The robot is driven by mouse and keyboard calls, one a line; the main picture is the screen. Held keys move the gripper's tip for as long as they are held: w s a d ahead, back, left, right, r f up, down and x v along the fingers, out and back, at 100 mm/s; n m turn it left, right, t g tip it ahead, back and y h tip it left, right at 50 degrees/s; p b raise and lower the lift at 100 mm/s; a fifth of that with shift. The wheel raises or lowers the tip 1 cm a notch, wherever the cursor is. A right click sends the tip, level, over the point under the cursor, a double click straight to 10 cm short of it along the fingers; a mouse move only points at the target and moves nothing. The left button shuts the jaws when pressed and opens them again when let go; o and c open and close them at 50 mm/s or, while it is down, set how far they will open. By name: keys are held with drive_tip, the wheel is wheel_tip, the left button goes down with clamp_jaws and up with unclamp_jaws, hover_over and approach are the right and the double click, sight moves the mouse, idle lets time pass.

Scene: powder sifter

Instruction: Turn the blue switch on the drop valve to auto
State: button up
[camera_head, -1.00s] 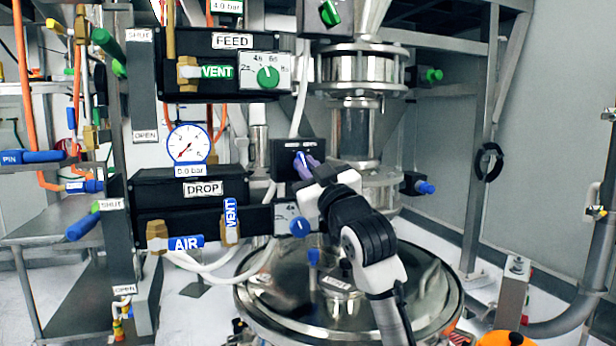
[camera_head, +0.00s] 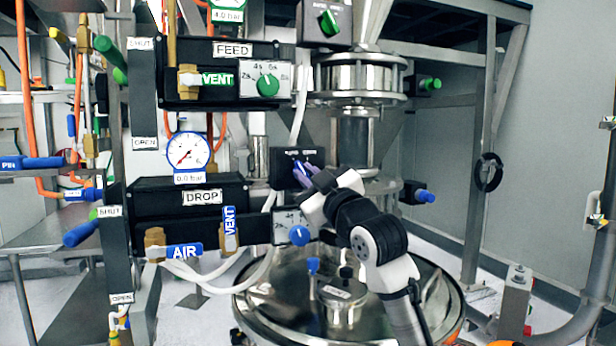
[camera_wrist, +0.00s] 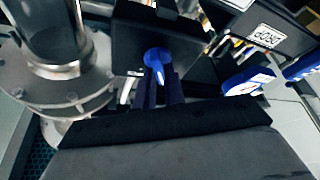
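The blue switch (camera_head: 298,168) sits on the front of a small black box (camera_head: 282,160), right of the DROP panel (camera_head: 202,197). In the wrist view the blue switch (camera_wrist: 158,58) shows at the upper middle, with a light pointer mark toward my fingers. My gripper (camera_head: 311,175) is right at the switch, its purple fingers partly covering it. In the wrist view the two fingers of my gripper (camera_wrist: 163,90) show a narrow gap, with the switch just beyond their tips. I cannot tell whether they touch it. The box's labels are too small to read.
A dial with a blue knob (camera_head: 299,235) is just below the box. A pressure gauge (camera_head: 188,151) and the FEED panel (camera_head: 228,50) are up and left. A steel lid (camera_head: 262,300) lies below my arm. A glass pipe (camera_head: 354,138) stands close right of the box.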

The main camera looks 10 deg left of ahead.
drive_tip(key=o, duration=0.4)
drive_tip(key=shift+o, duration=0.2)
drive_tip(key=b+v, duration=0.5)
drive_tip(key=v, duration=0.8)
drive_tip(key=shift+s+d, duration=0.25)
drive_tip(key=shift+d, duration=0.05)
drive_tip(key=shift+f, duration=0.15)
